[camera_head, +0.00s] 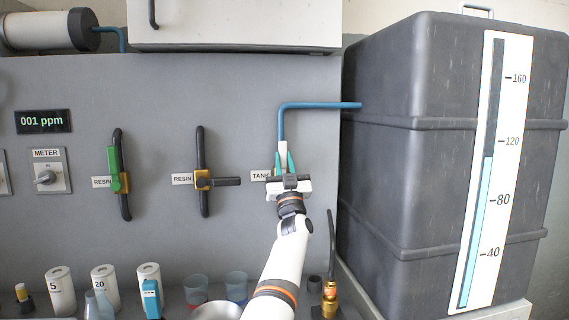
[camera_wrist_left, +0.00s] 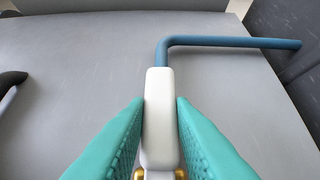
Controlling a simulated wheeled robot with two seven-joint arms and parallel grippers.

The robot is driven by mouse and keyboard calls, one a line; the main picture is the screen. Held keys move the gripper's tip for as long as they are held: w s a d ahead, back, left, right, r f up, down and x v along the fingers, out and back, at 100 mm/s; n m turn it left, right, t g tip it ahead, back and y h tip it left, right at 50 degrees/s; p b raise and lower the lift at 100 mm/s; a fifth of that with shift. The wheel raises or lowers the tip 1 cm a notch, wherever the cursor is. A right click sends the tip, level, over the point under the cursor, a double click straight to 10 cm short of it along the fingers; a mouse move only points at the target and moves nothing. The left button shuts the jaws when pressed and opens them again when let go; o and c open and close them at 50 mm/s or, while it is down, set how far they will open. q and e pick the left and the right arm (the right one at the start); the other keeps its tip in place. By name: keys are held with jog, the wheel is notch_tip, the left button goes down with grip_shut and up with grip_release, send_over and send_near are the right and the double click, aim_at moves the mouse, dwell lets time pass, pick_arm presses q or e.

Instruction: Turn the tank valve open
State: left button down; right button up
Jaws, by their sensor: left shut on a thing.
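The tank valve has a white lever handle (camera_head: 283,149), partly hidden by my gripper. It points up along the blue pipe (camera_head: 281,124). My left gripper (camera_head: 285,162) is shut on this handle, with its arm reaching up from the bottom. In the left wrist view the white handle (camera_wrist_left: 159,110) stands between the teal fingers of the left gripper (camera_wrist_left: 160,130), with a bit of brass valve body (camera_wrist_left: 139,174) below. The TANK label (camera_head: 260,175) is partly covered. My right gripper is not in view.
The large dark tank (camera_head: 405,190) stands at the right; its level gauge (camera_head: 481,190) reads a little under 120. Two resin valves sit left on the panel: one with a green handle (camera_head: 113,160), one with a black handle (camera_head: 228,181). A display (camera_head: 42,121) reads 001 ppm. Bottles and cups (camera_head: 236,284) stand below.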

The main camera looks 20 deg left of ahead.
pick_arm(q)
jog(key=shift+f, duration=0.3)
jog(key=c, duration=1.6)
grip_release()
jog(key=o, duration=0.3)
jog(key=shift+o, duration=0.3)
jog(key=shift+r, duration=0.15)
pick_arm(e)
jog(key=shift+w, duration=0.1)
pick_arm(q)
jog(key=shift+s, duration=0.1)
jog(key=v, duration=1.2)
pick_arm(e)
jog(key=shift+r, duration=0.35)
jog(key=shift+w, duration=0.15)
